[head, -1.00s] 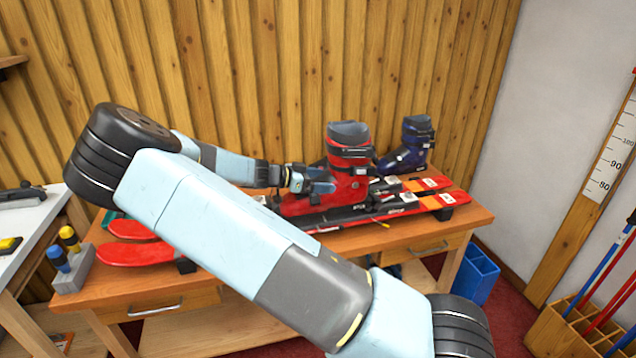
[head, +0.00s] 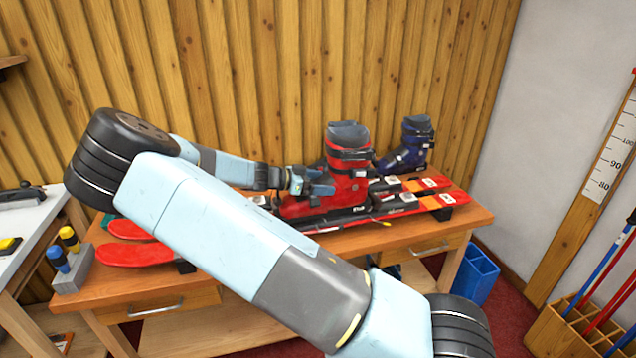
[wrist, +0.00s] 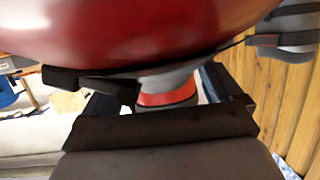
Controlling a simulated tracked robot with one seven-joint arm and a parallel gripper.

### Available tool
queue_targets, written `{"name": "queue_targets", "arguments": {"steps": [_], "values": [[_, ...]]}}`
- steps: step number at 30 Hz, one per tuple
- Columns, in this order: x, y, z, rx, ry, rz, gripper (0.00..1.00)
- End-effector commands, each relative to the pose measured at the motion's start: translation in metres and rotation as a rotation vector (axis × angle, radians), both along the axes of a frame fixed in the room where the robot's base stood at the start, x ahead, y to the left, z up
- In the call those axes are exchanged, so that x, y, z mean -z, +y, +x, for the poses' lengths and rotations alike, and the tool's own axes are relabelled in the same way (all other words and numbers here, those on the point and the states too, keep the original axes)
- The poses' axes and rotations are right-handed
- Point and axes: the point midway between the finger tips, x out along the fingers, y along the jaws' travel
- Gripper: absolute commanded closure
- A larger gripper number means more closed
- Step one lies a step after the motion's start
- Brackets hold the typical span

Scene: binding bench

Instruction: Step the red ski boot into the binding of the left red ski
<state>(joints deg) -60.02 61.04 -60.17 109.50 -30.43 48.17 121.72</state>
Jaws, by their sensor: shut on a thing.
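The red ski boot (head: 347,186) stands upright at the skis in the middle of the bench, its dark cuff on top. My gripper (head: 318,187) is shut on the boot from its left side. In the wrist view the boot's red shell (wrist: 150,30) fills the top, close to my gripper (wrist: 155,100). The near red ski (head: 135,254) lies along the bench, partly behind my arm; its binding (head: 390,203) shows right of the boot. A second red ski (head: 428,184) lies behind it. I cannot tell whether the sole is seated in the binding.
A dark blue boot (head: 408,152) stands behind at the right. A grey holder (head: 73,278) with yellow and blue handled tools stands at the bench's left end. The wooden bench top (head: 350,240) is clear in front of the skis. A plank wall is close behind.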

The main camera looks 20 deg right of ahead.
Motion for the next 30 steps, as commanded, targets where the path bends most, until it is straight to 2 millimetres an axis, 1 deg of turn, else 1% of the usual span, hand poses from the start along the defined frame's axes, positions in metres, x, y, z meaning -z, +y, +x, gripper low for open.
{"name": "queue_targets", "arguments": {"steps": [30], "values": [[0.017,-0.001,0.000,0.001,0.000,0.000,0.92]]}}
